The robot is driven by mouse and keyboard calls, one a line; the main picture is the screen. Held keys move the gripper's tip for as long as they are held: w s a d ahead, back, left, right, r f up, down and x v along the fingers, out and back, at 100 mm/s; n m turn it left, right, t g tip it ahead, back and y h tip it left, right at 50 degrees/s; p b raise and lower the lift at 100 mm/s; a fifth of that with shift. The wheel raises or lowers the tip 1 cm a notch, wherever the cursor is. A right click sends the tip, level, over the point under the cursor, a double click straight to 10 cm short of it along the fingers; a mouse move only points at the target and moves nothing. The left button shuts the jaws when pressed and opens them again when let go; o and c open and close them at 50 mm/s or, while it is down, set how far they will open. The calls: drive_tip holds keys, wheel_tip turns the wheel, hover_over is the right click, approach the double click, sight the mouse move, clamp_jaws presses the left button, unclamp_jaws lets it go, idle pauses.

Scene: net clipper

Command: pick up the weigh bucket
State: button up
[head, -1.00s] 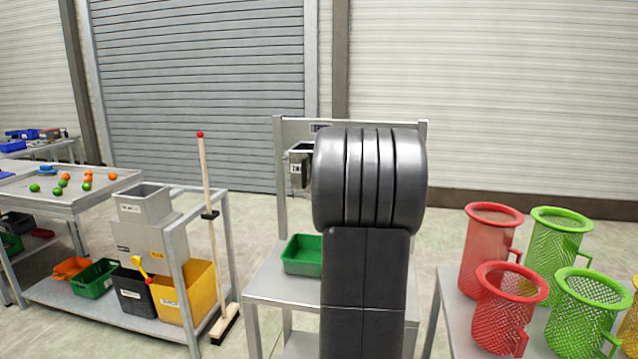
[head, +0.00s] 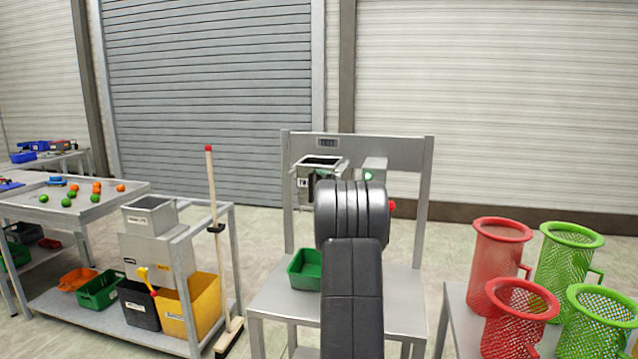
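The weigh bucket (head: 304,172) appears to be the open-topped grey metal box with a dark inside and a small label, at the upper left of the metal stand (head: 428,200). My arm's dark links rise in front of the stand and cover the bucket's lower right part. My gripper is hidden behind my arm, so its fingers and any contact with the bucket do not show. A dark shape beside the bucket is too small to identify.
A green tray (head: 305,270) sits on the stand's shelf. A grey box with a green light (head: 368,176) is right of the bucket. Red baskets (head: 500,260) and green baskets (head: 565,262) stand right. A red-tipped pole (head: 213,190) and a cart (head: 110,318) stand left.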

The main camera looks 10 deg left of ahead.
drive_tip(key=p+x, duration=0.2)
drive_tip(key=x, duration=0.3)
drive_tip(key=shift+w, duration=0.15)
drive_tip(key=c, duration=1.2)
drive_tip(key=shift+r, duration=0.2)
